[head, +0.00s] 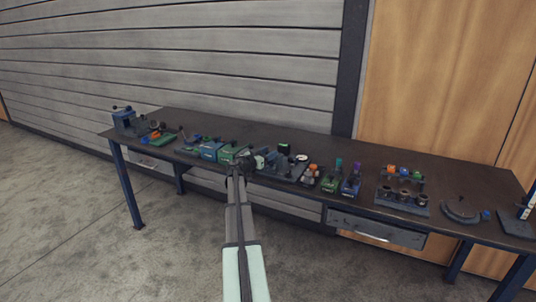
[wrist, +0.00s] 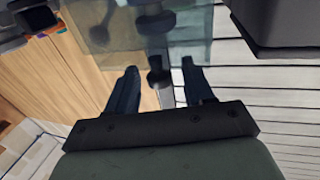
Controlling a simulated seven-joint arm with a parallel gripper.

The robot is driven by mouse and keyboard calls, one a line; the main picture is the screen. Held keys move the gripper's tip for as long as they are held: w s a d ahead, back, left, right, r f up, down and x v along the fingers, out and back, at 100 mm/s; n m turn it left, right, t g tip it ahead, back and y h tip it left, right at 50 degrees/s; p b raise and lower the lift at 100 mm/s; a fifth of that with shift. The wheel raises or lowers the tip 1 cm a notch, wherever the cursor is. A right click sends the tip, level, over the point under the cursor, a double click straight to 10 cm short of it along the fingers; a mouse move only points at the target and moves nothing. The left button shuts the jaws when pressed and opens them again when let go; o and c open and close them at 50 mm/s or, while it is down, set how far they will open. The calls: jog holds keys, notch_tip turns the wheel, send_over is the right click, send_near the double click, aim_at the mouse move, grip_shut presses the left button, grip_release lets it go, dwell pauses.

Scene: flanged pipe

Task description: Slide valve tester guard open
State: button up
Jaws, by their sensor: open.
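In the wrist view a see-through greenish panel (wrist: 195,40), which looks like the tester guard, lies just beyond my fingertips. A dark knob (wrist: 157,77) on a short grey stem shows between the two fingers. I cannot tell whether either finger touches it. My gripper (wrist: 159,67) is open, one finger on each side of the knob. Other dark round parts (wrist: 155,20) show behind the panel. In the head view my gripper (head: 246,161) is at the bench's front, beside a dark device (head: 290,170), likely the valve tester, with a round white gauge. My arm partly hides this spot.
The long dark bench (head: 400,160) holds several devices in a row. Green and blue boxes (head: 209,151) stand close to the left of my gripper. Green and blue units (head: 340,180) stand to the right. A large dark block (wrist: 275,25) fills the wrist view's upper right.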

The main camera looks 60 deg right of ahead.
jog(key=shift+s+d, duration=0.1)
jog(key=shift+d, duration=0.1)
grip_shut()
dwell(0.5)
